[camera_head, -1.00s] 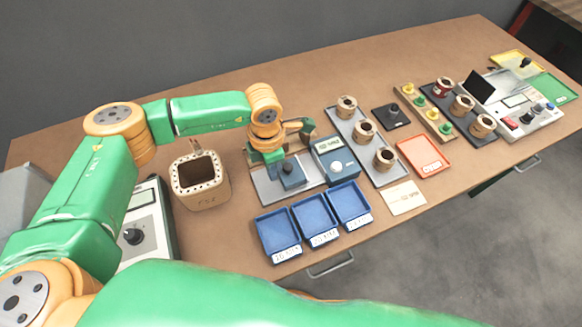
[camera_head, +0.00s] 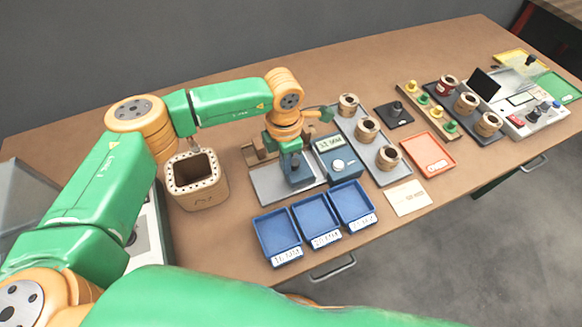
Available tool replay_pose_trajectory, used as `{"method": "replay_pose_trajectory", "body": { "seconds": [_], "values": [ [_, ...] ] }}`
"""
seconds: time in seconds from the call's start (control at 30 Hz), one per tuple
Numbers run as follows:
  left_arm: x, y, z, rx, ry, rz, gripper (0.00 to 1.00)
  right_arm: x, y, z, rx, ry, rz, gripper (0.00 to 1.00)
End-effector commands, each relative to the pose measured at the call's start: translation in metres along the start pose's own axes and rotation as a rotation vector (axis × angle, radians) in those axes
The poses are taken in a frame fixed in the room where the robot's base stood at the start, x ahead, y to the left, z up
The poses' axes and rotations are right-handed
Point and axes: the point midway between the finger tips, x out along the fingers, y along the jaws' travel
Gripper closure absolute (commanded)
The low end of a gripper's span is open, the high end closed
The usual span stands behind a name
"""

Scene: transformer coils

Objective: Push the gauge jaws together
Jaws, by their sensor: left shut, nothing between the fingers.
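The gauge has a grey base plate (camera_head: 270,187), a dark blue sliding block (camera_head: 298,172) and a blue readout box (camera_head: 338,165) with a lit display and a round knob. The block stands on the plate, close to the box's left side. My left gripper (camera_head: 292,152) is shut and empty, low over the gauge at the block's upper left. Its fingertips are hard to make out against the block, so I cannot tell whether they touch it. My wrist hides part of the gauge's back. My right gripper is not in view.
A square tan coil former (camera_head: 198,200) stands left of the gauge. Blue trays (camera_head: 279,239) lie in front. A grey tray (camera_head: 392,180) with several coils stands to the right, with a red tray (camera_head: 428,152) beyond. My other green arm fills the bottom edge.

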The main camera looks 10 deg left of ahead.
Motion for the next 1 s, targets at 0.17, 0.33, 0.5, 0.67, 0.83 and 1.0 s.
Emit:
{"method": "replay_pose_trajectory", "body": {
  "seconds": [0.17,0.33,0.5,0.67,0.83,1.0],
  "values": [
    [0.002,0.0,0.007,0.001,0.0,0.001,1.0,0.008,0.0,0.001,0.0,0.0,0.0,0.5],
    [0.002,0.0,0.015,0.0,-0.002,0.0,1.0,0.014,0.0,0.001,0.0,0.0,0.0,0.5],
    [0.002,-0.001,0.021,0.0,-0.001,-0.001,1.0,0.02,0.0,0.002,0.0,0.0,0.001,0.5],
    [0.002,0.0,0.028,0.001,-0.001,0.0,1.0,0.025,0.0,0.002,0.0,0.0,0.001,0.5],
    [0.0,0.0,0.029,0.0,-0.001,0.0,1.0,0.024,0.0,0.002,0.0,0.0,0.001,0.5],
    [0.0,0.0,0.029,0.0,-0.001,0.0,1.0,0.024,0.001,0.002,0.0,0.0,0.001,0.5]
  ]
}}
